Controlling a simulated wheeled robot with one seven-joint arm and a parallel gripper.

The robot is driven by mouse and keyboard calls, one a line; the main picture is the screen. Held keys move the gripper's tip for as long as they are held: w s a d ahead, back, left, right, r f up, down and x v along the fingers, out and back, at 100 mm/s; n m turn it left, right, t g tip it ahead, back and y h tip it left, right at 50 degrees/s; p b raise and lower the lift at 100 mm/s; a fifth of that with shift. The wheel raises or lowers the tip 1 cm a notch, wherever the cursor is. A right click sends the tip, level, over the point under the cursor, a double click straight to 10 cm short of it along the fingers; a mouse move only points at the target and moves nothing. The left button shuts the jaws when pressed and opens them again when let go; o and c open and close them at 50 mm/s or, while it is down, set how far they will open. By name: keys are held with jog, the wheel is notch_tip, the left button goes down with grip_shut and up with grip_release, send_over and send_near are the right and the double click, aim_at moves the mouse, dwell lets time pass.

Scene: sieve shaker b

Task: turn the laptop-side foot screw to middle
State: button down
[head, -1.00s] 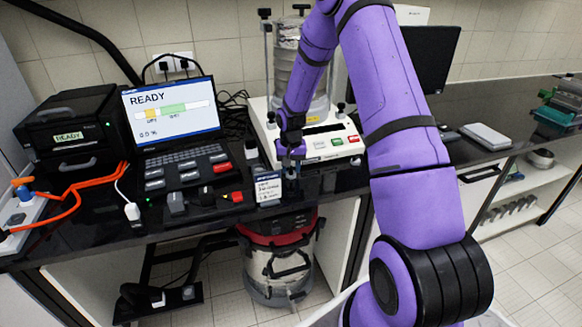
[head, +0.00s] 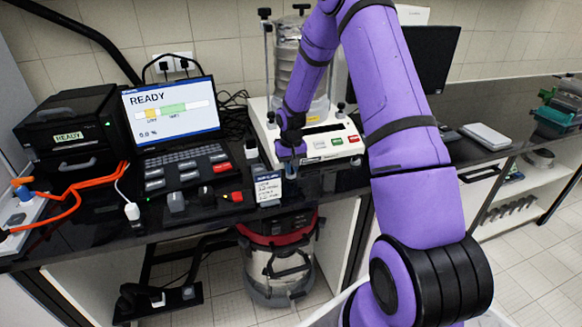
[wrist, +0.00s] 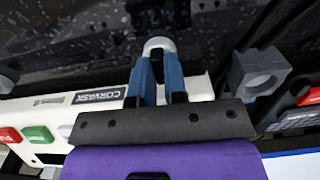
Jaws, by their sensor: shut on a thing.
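The sieve shaker's white base (head: 330,143) stands on the dark bench, right of the laptop (head: 172,112). My gripper (head: 291,158) is at the base's front corner on the laptop side. In the wrist view my gripper's blue fingers (wrist: 158,78) are closed around a pale round knob (wrist: 159,44), the laptop-side foot screw, just beside the white base (wrist: 90,112). Only the knob's rounded far edge shows beyond the fingers; any mark of its turn angle is hidden. The laptop reads READY with a yellow and green bar and 0.0 %.
A small printed card (head: 268,188) stands at the bench's front edge, just left of my gripper. A grey block with a round recess (wrist: 262,72) is beside the fingers in the wrist view.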

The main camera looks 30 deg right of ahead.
jog(key=c, duration=1.2)
grip_release()
jog(key=shift+o, duration=0.2)
notch_tip(320, 180, up, 11)
